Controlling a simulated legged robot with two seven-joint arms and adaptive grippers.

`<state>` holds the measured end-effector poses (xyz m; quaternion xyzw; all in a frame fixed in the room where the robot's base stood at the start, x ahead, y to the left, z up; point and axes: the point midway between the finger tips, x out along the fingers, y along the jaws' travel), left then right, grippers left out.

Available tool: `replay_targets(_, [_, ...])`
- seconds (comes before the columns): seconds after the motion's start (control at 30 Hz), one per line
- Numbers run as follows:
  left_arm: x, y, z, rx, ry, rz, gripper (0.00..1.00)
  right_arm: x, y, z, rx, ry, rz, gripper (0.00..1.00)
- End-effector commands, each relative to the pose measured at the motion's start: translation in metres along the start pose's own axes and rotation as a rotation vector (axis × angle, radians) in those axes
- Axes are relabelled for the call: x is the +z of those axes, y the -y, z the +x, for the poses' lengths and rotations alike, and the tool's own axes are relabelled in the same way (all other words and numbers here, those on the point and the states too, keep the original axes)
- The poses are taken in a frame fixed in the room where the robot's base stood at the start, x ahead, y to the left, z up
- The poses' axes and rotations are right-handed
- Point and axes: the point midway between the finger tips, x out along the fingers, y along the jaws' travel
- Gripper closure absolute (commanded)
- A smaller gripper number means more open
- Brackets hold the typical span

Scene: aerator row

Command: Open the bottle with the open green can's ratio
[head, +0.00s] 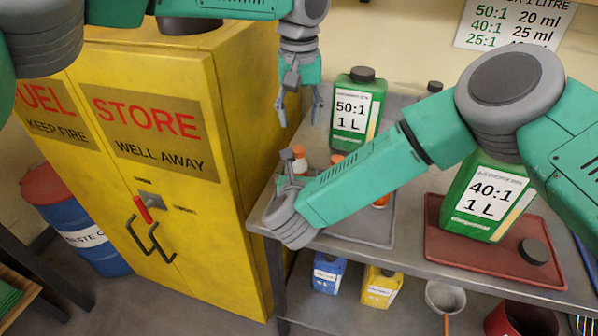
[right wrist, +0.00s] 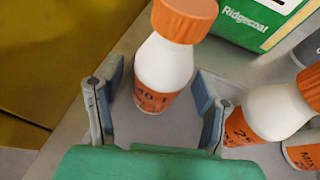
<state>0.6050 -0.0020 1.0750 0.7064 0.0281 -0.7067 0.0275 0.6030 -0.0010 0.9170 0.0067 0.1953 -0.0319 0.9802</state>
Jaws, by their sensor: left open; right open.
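A green can marked 40:1 (head: 487,197) stands on a red tray; a black cap (head: 534,250) lies beside it. Its mouth is hidden behind my right arm. A green can marked 50:1 (head: 356,110) wears its black cap. In the right wrist view a white bottle with an orange cap (right wrist: 165,60) stands between the open fingers of my right gripper (right wrist: 158,90); its label seems to read 40:1. A second white bottle (right wrist: 270,108) at right shows "25". In the head view my right gripper is mostly hidden by its wrist. My left gripper (head: 300,102) hangs open and empty.
A yellow fuel cabinet (head: 160,150) stands left of the metal bench. More orange-capped bottles (head: 381,201) are partly hidden behind my right forearm. Blue (head: 328,273) and yellow (head: 381,287) containers sit on the lower shelf. A ratio chart (head: 515,24) hangs on the wall.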

Motion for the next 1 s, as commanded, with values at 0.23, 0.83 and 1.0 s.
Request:
replay_targets(0.23, [0.0003,0.0000,0.0001,0.000,0.000,0.000,0.58,-0.0002,-0.0001,0.0027,0.001,0.000,-0.001,0.40])
replay_targets(0.83, [0.0000,0.0000,0.0003,0.000,0.000,0.079,0.58,-0.0004,-0.0001,0.0026,0.000,0.000,0.000,1.00])
replay_targets(1.0, [0.0000,0.0001,0.0003,-0.001,0.000,0.355,0.58,-0.0005,-0.0001,0.0027,0.000,0.000,0.000,1.00])
